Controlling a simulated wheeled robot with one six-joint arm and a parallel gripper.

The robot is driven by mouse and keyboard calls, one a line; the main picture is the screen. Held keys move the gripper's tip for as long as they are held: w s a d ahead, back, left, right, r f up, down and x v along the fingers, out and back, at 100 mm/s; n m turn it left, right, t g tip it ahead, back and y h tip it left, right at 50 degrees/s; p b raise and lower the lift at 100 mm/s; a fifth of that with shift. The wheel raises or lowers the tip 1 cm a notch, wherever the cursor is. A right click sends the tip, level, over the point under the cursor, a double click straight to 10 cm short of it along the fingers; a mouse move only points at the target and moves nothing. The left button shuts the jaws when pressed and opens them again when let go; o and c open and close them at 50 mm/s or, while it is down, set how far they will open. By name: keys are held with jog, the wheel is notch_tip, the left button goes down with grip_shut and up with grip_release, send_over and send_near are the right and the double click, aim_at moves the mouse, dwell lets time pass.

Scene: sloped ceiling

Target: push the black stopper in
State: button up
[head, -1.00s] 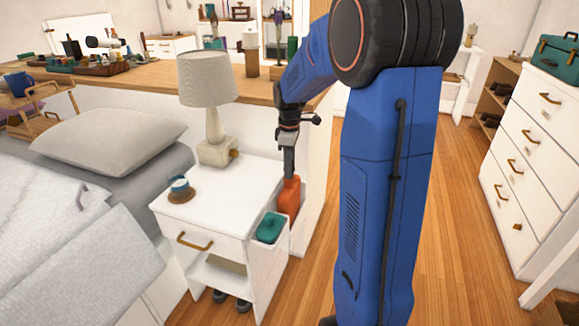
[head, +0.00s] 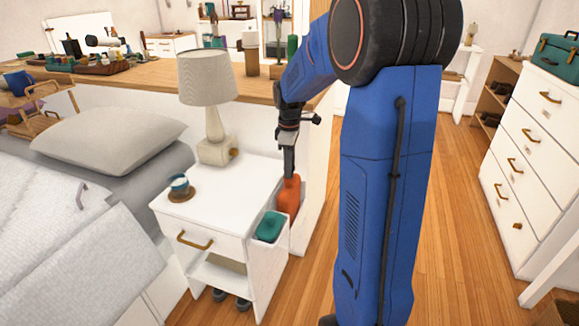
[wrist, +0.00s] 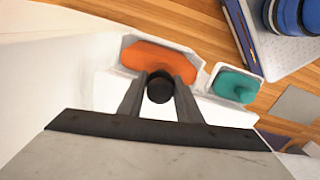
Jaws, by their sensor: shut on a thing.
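An orange bottle (head: 290,197) stands in a white holder at the right side of the white nightstand. In the wrist view the orange bottle (wrist: 150,57) lies just beyond the fingertips, seen from above. The round black stopper (wrist: 160,88) shows between the two fingers at the near edge of the orange. My gripper (head: 289,174) points down at the bottle's top in the head view. In the wrist view my gripper (wrist: 159,80) is shut on the black stopper. The fingers hide the stopper in the head view, and how deep it sits cannot be told.
A teal object (head: 269,227) sits in a holder compartment beside the bottle. The nightstand (head: 235,192) carries a lamp (head: 213,152) and a small blue-white cup (head: 180,186). The wooden counter (head: 165,80) and its wall rise close behind. Open floor (head: 455,220) lies to the right.

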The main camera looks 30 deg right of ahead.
jog(key=shift+f, duration=0.85)
dwell(1.2)
jog(key=o, duration=1.1)
jog(key=shift+s, duration=0.1)
jog(key=shift+o, duration=1.2)
jog(key=shift+s+a+f, duration=0.1)
jog(key=shift+f, duration=0.05)
jog(key=shift+c, duration=1.1)
jog(key=shift+o, duration=1.3)
jog(key=shift+r, duration=0.3)
jog(key=shift+w+r, duration=0.2)
jog(key=shift+r, duration=2.65)
jog(key=shift+c, duration=0.5)
